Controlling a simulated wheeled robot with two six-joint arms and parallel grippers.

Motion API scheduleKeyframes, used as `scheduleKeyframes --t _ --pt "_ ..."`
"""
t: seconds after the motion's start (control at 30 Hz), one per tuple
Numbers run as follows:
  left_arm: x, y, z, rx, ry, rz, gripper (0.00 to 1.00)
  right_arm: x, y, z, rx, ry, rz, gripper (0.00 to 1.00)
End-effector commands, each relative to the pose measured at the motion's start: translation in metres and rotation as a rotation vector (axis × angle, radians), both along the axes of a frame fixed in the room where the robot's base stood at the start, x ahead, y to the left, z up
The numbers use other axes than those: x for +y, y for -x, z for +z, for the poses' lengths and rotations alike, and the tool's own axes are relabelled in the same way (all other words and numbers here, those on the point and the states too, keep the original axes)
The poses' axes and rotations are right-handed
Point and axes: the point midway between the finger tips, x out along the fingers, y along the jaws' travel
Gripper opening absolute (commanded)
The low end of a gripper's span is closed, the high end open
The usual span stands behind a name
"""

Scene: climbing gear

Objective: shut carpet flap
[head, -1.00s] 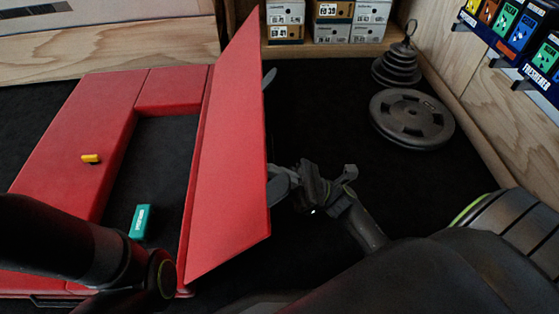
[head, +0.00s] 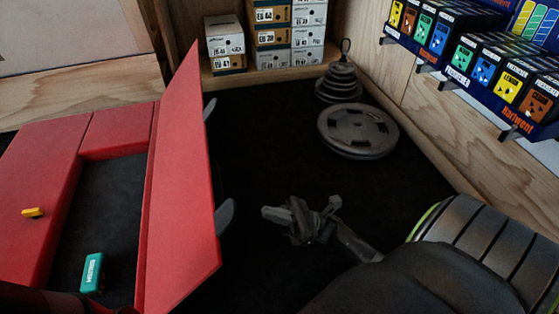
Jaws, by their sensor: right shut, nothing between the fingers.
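The red carpet flap (head: 180,200) stands up, tilted, along the right edge of the red crash pad (head: 45,165). Grey tabs (head: 225,215) stick out from the flap's right side. A dark recess (head: 105,205) lies open to the left of the flap. My right gripper (head: 272,213) is to the right of the flap, shut and empty, with a gap of dark floor between them. My left gripper is not in view; a bit of my left arm shows at the bottom left.
A teal box (head: 92,272) lies in the recess and a yellow piece (head: 33,212) on the pad. Weight plates (head: 357,130) and a stacked weight (head: 338,82) stand on the dark floor. Shoe boxes (head: 270,35) fill the back shelf. Packets (head: 480,60) hang on the right wall.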

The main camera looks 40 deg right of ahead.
Motion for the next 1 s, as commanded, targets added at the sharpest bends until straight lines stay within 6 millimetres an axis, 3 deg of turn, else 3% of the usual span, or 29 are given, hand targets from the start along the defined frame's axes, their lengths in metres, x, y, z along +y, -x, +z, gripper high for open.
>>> scheduleKeyframes --t 0.4,0.53,0.67,1.0 --pt "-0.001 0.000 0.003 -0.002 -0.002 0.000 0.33 -0.010 0.005 -0.009 -0.001 0.001 0.000 0.00" --pt "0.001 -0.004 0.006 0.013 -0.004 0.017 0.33 -0.006 0.006 0.007 0.018 -0.028 0.025 0.00" --pt "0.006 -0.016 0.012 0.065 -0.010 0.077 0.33 0.007 0.010 0.058 0.092 -0.134 0.122 0.00" --pt "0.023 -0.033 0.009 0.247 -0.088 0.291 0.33 0.036 0.043 0.255 0.366 -0.550 0.622 0.00"
